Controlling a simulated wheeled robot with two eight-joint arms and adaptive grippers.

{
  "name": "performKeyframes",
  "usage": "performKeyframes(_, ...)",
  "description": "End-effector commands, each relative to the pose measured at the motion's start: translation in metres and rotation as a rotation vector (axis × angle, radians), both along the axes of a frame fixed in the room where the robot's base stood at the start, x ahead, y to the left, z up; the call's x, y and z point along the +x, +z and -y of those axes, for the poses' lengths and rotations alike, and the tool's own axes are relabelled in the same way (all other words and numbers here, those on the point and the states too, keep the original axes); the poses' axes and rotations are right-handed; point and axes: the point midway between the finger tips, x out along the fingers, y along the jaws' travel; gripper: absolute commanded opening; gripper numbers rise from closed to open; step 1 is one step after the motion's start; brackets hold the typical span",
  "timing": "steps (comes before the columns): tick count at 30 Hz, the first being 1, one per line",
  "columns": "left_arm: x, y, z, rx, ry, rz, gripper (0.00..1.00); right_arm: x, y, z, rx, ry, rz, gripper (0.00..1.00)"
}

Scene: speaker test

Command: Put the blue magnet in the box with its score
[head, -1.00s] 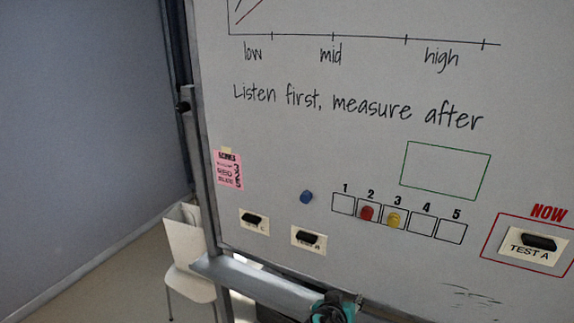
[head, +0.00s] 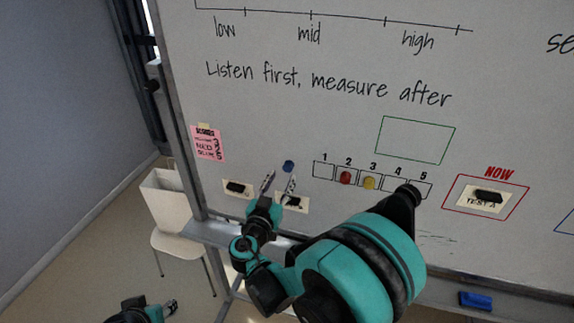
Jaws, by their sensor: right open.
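The blue magnet (head: 288,166) is on the whiteboard, left of the row of numbered boxes (head: 323,170). The red magnet (head: 346,177) is in box 2 and the yellow magnet (head: 369,183) in box 3. My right arm covers part of boxes 4 and 5. A pink score note (head: 208,143) hangs at the left; its small text is hard to read, the blue line seems to end in 5. My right gripper (head: 279,180) is open and empty, its fingertips just below the blue magnet. My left gripper (head: 171,306) is low at the bottom left, its opening unclear.
Black clips with labels (head: 238,188) sit below the blue magnet, one partly behind my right gripper. A TEST A card (head: 482,203) is in the red NOW frame. The tray ledge (head: 210,231) holds a blue eraser (head: 475,300).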

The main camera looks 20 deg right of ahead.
Motion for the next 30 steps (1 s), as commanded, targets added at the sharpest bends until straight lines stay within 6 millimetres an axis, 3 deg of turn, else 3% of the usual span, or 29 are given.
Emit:
performKeyframes(9,0.0,-0.005,0.0,0.0,0.0,0.0,0.4,0.03,-0.001,0.021,0.001,-0.001,-0.001,0.41)
performKeyframes(22,0.0,-0.006,0.0,0.0,0.0,0.0,0.4,0.036,0.0,0.024,0.001,0.0,-0.001,0.41)
performKeyframes(30,0.0,-0.006,0.0,0.0,0.0,0.0,0.4,0.036,0.0,0.024,0.001,0.0,-0.001,0.06)
